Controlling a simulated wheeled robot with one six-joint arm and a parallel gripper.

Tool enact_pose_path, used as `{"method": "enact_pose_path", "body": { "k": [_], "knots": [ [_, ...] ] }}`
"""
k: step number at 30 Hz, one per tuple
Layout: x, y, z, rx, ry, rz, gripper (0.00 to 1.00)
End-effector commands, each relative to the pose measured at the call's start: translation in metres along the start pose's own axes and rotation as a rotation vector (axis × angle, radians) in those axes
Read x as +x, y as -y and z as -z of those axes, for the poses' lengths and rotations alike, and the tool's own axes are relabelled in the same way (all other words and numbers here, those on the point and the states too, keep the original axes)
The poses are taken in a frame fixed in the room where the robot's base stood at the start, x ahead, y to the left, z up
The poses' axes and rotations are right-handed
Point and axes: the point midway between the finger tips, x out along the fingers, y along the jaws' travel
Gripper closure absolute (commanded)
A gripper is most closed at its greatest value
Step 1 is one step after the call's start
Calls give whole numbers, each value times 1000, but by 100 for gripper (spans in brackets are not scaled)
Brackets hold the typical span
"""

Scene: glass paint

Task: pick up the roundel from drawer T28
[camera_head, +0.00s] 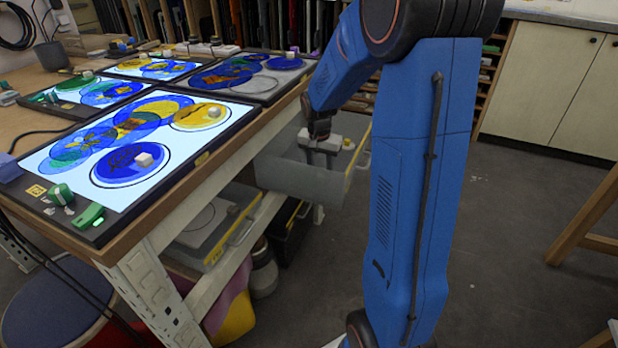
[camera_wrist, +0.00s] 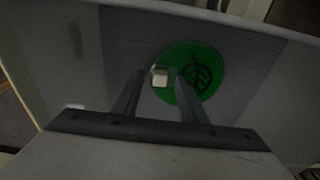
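The roundel (camera_wrist: 203,62) is a green disc with a dark leaf drawing, lying on the grey floor of the pulled-out drawer (camera_head: 285,178). A small pale knob (camera_wrist: 160,76) sits at the roundel's left side. My gripper (camera_wrist: 161,74) is open, with its fingers on either side of the knob in the wrist view; I see gaps, and cannot tell the height left above it. In the head view my gripper (camera_head: 321,152) reaches down into the drawer. The drawer's walls hide the roundel there. The drawer's label is not readable.
The drawer wall (camera_wrist: 230,20) runs close along the top of the wrist view. A workbench with lit panels (camera_head: 125,145) bearing coloured glass discs stands left of the drawer. A lower drawer (camera_head: 212,235) is also pulled out. Open floor (camera_head: 520,240) lies at the right.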

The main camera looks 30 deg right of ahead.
Motion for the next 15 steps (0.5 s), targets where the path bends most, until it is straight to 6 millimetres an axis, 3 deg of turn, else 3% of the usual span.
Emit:
{"method": "enact_pose_path", "body": {
  "k": [7,12,15],
  "knots": [
    [2,0,0,0,0,0,61],
    [2,0,0,0,0,0,99],
    [1,0,0,0,0,0,100]
  ]
}}
